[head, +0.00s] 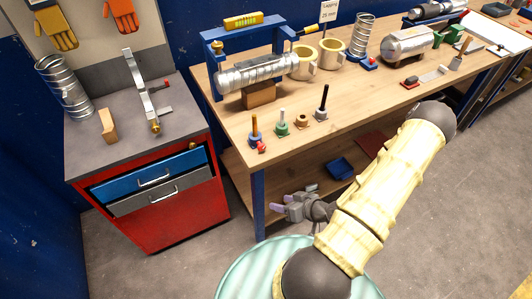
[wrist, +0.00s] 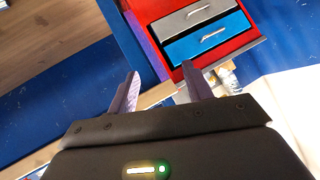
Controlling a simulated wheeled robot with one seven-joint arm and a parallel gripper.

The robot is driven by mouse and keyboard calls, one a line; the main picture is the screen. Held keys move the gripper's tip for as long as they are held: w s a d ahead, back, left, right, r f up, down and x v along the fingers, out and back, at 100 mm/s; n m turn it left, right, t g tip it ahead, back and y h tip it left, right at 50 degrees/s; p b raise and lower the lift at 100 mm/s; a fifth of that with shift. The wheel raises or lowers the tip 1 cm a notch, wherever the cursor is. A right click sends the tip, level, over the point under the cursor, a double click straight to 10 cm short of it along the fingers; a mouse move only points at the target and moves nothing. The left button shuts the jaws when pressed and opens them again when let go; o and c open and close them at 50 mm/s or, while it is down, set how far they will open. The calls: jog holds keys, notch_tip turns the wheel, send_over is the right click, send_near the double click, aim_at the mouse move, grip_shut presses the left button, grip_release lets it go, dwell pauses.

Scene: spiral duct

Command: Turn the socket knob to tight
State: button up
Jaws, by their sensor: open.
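I cannot tell for certain which part is the socket knob. Several small fittings stand along the front of the workbench in the head view: a blue-based post with a red part (head: 257,138), a green-based post (head: 282,124), a tan ring-shaped piece (head: 302,121) and a black post (head: 322,105). My gripper (head: 293,203) is low in front of the bench, below its top and apart from these fittings. Its purple fingers are apart and empty in the wrist view (wrist: 161,75). No knob shows in the wrist view.
The wooden workbench (head: 340,115) carries a silver spiral duct (head: 258,75) in a blue frame and two tan rings (head: 331,52). A red drawer cabinet (head: 175,215) stands left. A blue tray (head: 341,167) sits on the lower shelf. Open floor lies right.

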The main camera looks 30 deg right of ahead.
jog(key=w+a+r+n+g+h, duration=0.1)
jog(key=w+r+g+h, duration=0.2)
jog(key=r, duration=0.4)
jog(key=w+r+g+h, duration=0.1)
jog(key=r+g+h, duration=0.1)
jog(key=r+g, duration=0.3)
jog(key=s+a+r+m, duration=0.1)
jog(key=s+a+r, duration=0.2)
jog(key=a+r, duration=0.7)
jog(key=shift+s+r+m+t, duration=0.15)
jog(key=shift+r+m+t, duration=0.25)
jog(key=shift+r, duration=0.4)
jog(key=shift+c, duration=1.5)
